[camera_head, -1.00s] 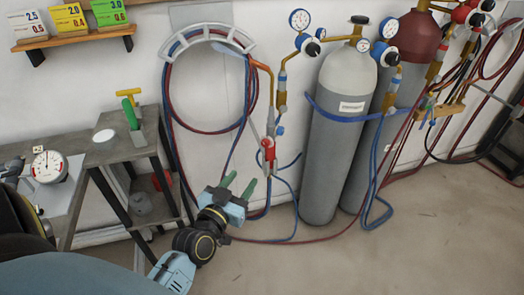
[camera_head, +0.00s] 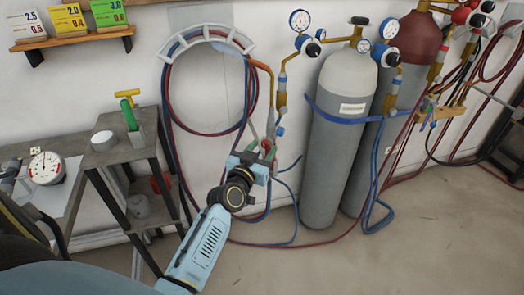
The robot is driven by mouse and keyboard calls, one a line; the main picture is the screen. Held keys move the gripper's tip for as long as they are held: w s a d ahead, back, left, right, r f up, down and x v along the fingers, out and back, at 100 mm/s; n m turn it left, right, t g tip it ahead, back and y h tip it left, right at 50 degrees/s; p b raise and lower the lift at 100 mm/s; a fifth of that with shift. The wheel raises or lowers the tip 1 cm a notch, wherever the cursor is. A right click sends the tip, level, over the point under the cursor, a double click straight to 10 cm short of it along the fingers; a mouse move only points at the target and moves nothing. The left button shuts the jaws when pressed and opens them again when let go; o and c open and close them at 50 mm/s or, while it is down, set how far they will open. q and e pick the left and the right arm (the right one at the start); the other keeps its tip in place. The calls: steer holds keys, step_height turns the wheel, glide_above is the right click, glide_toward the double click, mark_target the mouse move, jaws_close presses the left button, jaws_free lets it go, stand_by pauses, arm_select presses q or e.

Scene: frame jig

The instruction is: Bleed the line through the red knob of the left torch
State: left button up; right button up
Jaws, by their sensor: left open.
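The left torch (camera_head: 271,117) hangs on the wall below the hose rack, with its orange neck curving at the top and hoses at its lower end. Its red knob (camera_head: 266,144) is small and partly hidden by my left gripper. My left gripper (camera_head: 262,146) is open, its green fingers pointing up at the torch's valve end, close around or beside the red knob. I cannot tell whether the fingers touch it. My right gripper is not in view.
Grey cylinders (camera_head: 338,150) with gauges stand right of the torch. Red and blue hoses (camera_head: 170,130) loop from the rack (camera_head: 215,32). A metal stand (camera_head: 125,153) with a green-handled tool is at left.

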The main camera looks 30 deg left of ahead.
arm_select(q)
steer(key=shift+w, duration=0.15)
steer(key=shift+c, duration=0.5)
steer(key=c, duration=0.9)
